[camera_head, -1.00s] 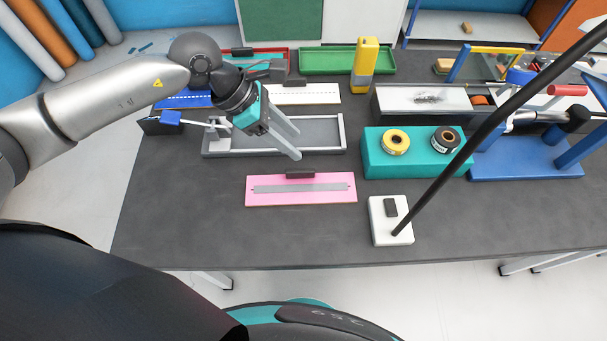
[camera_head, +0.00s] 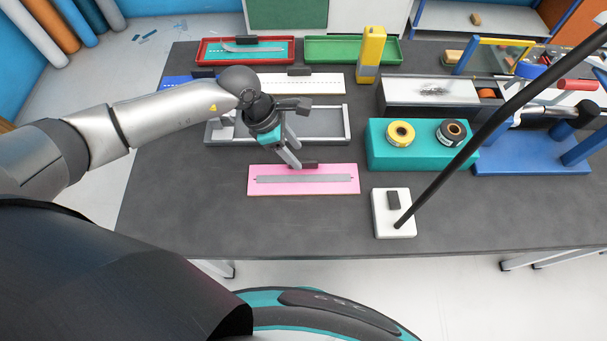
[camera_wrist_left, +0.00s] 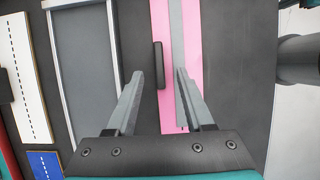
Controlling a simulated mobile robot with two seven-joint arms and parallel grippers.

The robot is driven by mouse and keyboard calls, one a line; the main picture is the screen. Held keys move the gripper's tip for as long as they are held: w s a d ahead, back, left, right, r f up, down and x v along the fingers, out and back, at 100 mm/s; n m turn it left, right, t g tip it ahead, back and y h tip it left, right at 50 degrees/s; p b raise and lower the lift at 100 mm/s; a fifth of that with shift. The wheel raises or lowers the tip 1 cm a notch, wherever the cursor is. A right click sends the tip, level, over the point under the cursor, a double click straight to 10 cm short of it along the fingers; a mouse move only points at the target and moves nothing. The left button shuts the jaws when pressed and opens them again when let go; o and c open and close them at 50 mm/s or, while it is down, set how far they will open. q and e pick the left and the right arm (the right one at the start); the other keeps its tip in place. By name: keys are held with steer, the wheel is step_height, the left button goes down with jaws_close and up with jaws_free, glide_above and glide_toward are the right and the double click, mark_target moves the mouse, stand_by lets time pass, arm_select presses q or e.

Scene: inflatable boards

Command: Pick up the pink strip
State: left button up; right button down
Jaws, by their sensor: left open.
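The pink strip (camera_head: 303,189) lies flat on the dark table, with a grey band along its middle and a black grip block (camera_head: 303,165) at its far edge. My left gripper (camera_head: 292,160) is open and empty, just above the far edge of the strip. In the left wrist view, the pink strip (camera_wrist_left: 194,60) runs up the picture and the black block (camera_wrist_left: 159,65) shows between the two fingers (camera_wrist_left: 158,85), beyond their tips. The fingers appear apart from the block. My right gripper does not show.
A grey metal tray (camera_head: 347,125) lies behind the strip. A teal block (camera_head: 420,155) with yellow and black rolls stands to the right. A white plate (camera_head: 382,228) with a black block sits at front right. A dark pole crosses the right side. The table front is clear.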

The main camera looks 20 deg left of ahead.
mark_target(302, 161)
arm_select(q)
steer(key=x, duration=0.4)
jaws_close()
stand_by(0.4)
steer(key=shift+w, duration=0.1)
